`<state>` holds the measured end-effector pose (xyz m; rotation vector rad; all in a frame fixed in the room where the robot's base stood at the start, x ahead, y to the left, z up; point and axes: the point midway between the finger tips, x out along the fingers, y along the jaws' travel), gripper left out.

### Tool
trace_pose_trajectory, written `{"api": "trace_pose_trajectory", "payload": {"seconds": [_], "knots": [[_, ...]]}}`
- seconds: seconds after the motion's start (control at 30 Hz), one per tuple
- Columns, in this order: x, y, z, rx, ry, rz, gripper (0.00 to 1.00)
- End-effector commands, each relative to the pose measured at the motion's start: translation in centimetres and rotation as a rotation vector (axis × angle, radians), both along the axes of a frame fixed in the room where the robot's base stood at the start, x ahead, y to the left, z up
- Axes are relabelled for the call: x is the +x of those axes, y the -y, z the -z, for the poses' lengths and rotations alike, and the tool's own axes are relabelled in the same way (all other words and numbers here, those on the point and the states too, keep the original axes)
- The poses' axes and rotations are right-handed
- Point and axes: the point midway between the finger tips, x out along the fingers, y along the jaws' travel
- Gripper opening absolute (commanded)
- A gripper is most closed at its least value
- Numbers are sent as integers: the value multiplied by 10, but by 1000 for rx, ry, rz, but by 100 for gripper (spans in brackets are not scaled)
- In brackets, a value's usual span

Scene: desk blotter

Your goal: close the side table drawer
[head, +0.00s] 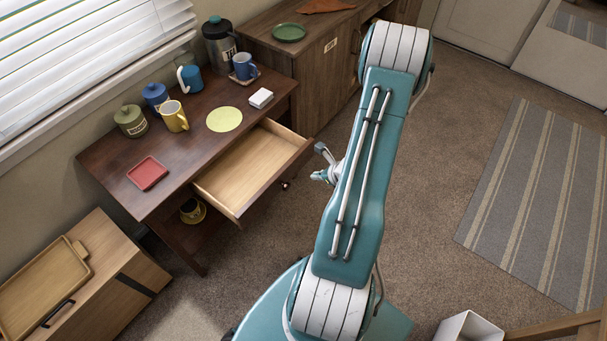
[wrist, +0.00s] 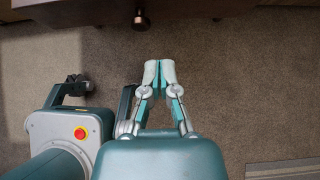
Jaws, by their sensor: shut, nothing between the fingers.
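The side table (head: 112,165) is dark brown, and its drawer (head: 245,170) is pulled well out, showing an empty pale wood inside. A small round knob (head: 285,185) sits on the drawer front; it also shows as a bronze knob in the wrist view (wrist: 139,20), at the top. My gripper (wrist: 159,72) is shut and empty, its pale fingertips together and pointing at the drawer front. It is apart from the knob and a little to its right in the wrist view. In the head view my gripper (head: 318,176) is partly hidden behind my arm.
On the tabletop are a red tray (head: 147,173), a yellow mug (head: 173,116), canisters, a green disc (head: 224,119), a white box (head: 261,98) and a blue mug (head: 243,66). A yellow cup (head: 192,210) stands below. A cabinet (head: 305,62) adjoins.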

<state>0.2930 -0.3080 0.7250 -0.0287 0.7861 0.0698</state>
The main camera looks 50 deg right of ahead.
Motion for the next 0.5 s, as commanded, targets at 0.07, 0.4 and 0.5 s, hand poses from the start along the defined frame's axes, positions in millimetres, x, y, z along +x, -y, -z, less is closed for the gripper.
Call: {"api": "trace_pose_trajectory", "payload": {"seconds": [0.07, 0.4, 0.5], "knots": [[11, -2, 11, 2, -1, -5, 0], [56, -8, 55, -3, -1, -8, 0], [72, -9, 59, -7, 2, -10, 0]]}}
